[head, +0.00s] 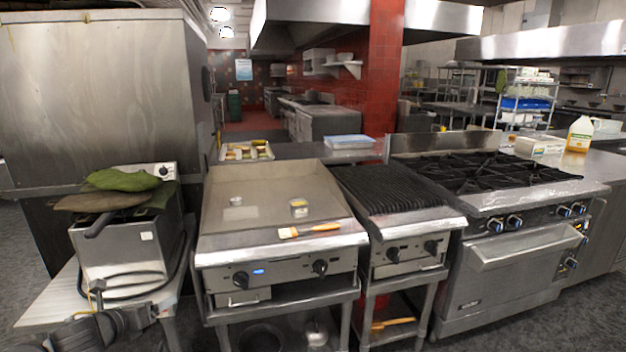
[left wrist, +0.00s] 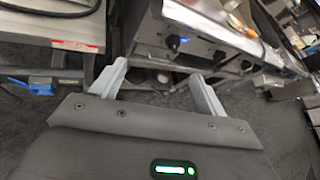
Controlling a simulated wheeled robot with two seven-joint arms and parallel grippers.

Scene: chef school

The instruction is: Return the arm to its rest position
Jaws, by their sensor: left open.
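My left gripper (head: 146,313) shows low at the left of the head view, in front of the low metal table. In the left wrist view the left gripper (left wrist: 158,74) has its two pale fingers spread apart with nothing between them. Past the fingers that view shows the front of the griddle stand and the floor. My right gripper is in neither view.
A fryer (head: 125,250) with green mitts on top stands on the low table (head: 45,300) near my left arm. The griddle (head: 270,190) holds a brush (head: 308,230) and small containers. A grill (head: 395,190) and stove (head: 510,260) stand to the right.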

